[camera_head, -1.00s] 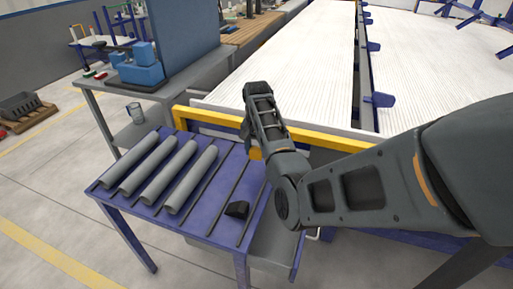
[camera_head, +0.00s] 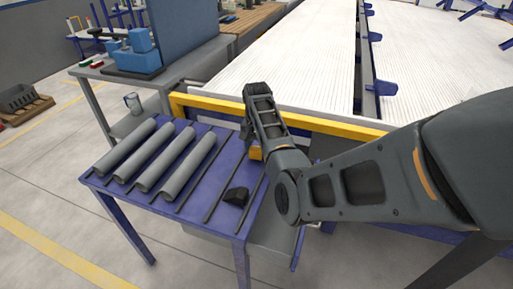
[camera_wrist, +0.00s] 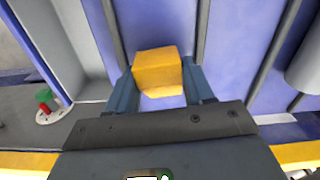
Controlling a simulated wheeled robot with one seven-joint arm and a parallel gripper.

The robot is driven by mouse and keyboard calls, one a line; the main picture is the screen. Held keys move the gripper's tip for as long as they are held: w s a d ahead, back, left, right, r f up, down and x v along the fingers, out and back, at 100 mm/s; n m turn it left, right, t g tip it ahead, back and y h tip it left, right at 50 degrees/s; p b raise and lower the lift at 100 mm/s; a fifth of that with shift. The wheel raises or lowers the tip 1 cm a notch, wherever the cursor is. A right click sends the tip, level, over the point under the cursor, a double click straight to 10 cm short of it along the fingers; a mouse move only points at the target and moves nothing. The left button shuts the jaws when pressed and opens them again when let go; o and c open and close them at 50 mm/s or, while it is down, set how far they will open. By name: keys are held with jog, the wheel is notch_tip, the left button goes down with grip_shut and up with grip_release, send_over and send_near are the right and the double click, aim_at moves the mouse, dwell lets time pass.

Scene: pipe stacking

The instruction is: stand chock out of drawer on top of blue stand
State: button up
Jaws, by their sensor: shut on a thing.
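My gripper (camera_wrist: 160,85) is shut on a yellow chock (camera_wrist: 157,69), with one dark finger on each side of it. In the head view the chock (camera_head: 255,153) shows beside my wrist, over the far right part of the blue stand (camera_head: 228,186); my arm hides the fingers there. In the wrist view the blue stand top (camera_wrist: 236,60) lies behind the chock. I cannot tell whether the chock touches it. A black chock (camera_head: 236,196) lies on the stand near its front right. The grey drawer (camera_head: 272,234) is open below the stand's right side.
Several grey pipes (camera_head: 187,166) lie between dark rails on the stand's left and middle. A yellow beam (camera_head: 215,106) runs along the stand's far edge. A grey table (camera_head: 170,85) with blue items stands behind. The stand's strip around the black chock is otherwise free.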

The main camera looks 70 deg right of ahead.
aim_at(256, 147)
jog(key=o, duration=1.2)
jog(key=shift+r, duration=3.9)
